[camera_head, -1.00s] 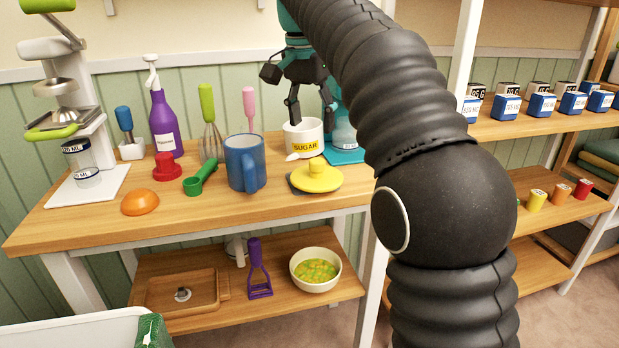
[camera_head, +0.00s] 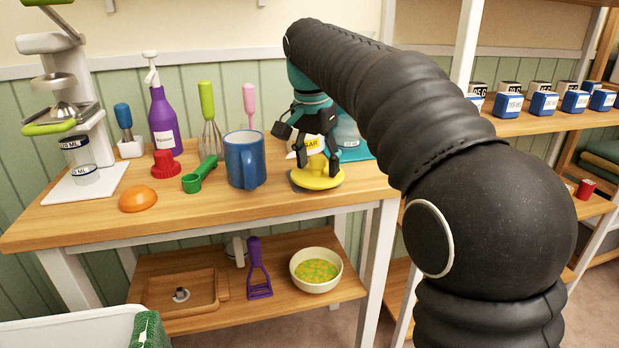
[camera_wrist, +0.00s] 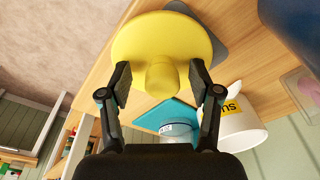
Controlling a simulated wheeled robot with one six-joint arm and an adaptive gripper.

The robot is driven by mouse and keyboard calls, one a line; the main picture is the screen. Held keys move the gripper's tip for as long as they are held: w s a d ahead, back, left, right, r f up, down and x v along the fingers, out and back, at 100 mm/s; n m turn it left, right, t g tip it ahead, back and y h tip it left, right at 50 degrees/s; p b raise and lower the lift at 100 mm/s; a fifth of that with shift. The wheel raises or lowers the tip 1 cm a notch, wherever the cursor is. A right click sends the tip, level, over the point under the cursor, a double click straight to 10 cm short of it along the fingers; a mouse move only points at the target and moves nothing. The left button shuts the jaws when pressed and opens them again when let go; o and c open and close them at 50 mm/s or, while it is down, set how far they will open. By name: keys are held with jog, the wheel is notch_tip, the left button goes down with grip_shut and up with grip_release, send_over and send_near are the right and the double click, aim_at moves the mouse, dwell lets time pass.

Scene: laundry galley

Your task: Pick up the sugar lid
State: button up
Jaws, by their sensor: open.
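The sugar lid is a round yellow disc (camera_head: 313,181) with a raised knob, lying on a dark grey pad (camera_head: 296,186) near the front edge of the wooden table. It also shows in the wrist view (camera_wrist: 150,40). My gripper (camera_head: 318,162) is open above the lid, with its fingers on either side of the knob. In the wrist view the fingertips (camera_wrist: 158,78) flank the knob with gaps. The white sugar pot (camera_head: 311,140) stands just behind, partly hidden by my gripper; its label shows in the wrist view (camera_wrist: 238,120).
A blue mug (camera_head: 245,160) stands close to the left of the lid. A teal mat (camera_head: 355,148) with a clear bluish vessel lies behind right. A green scoop (camera_head: 199,176), red piece (camera_head: 166,164) and orange dome (camera_head: 138,201) sit farther left.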

aim_at(322, 156)
grip_shut()
dwell(0.3)
jog(key=shift+r, duration=0.45)
jog(key=r, duration=0.1)
jog(key=r+p, duration=0.1)
jog(key=r, duration=0.2)
jog(key=shift+d, duration=0.3)
jog(key=s+d+r, duration=0.3)
jog(key=d+r, duration=0.3)
jog(key=d, duration=0.4)
jog(key=shift+s+d+p, duration=0.15)
jog(key=shift+d+p, duration=0.15)
jog(key=shift+p, duration=0.1)
